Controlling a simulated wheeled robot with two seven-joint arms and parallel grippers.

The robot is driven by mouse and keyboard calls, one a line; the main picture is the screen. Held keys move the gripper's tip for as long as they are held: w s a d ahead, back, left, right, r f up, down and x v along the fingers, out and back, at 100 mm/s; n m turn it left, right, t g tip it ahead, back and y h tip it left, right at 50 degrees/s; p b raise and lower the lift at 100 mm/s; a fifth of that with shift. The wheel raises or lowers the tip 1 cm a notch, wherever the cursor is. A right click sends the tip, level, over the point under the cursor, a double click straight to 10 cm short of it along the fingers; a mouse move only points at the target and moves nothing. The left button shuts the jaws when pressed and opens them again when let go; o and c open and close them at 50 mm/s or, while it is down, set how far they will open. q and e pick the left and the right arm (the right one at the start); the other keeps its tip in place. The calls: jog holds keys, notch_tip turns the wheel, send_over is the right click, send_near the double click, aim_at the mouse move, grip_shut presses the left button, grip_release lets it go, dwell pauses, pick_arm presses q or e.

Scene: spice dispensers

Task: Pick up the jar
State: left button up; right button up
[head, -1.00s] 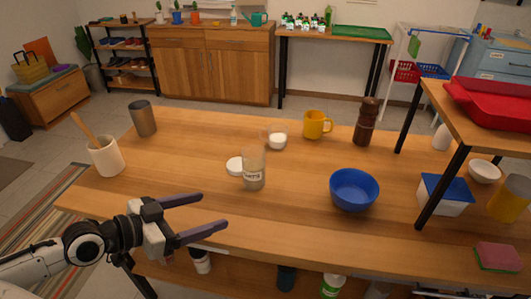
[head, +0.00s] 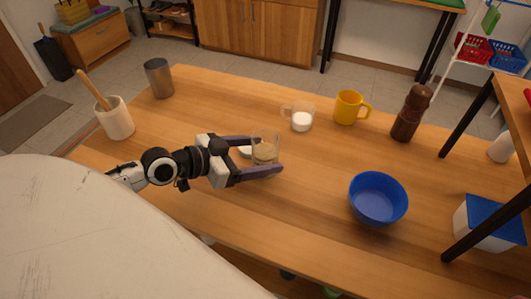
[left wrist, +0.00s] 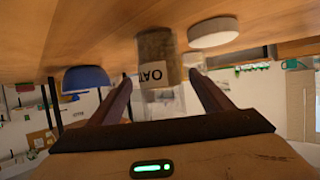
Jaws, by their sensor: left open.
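The jar (head: 264,152) is clear glass with tan contents and stands on the wooden table (head: 310,180). In the left wrist view the jar (left wrist: 156,62) carries a label reading "OAT" and appears upside down. My left gripper (head: 278,155) is open, its two dark fingers on either side of the jar. Whether the fingers touch the glass I cannot tell. A white lid (left wrist: 213,32) lies on the table beside the jar; in the head view it is mostly hidden behind the gripper and jar. My right gripper is not in view.
A blue bowl (head: 378,198) stands to the right of the jar. A glass cup with white contents (head: 301,118), a yellow mug (head: 350,107) and a pepper mill (head: 410,113) stand behind. A utensil crock (head: 116,118) and metal tumbler (head: 159,78) stand at left.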

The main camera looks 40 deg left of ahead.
pick_arm(q)
jog(key=shift+x, duration=2.8)
jog(key=shift+a+f, duration=0.15)
jog(key=shift+c, duration=0.2)
jog(key=c, duration=1.3)
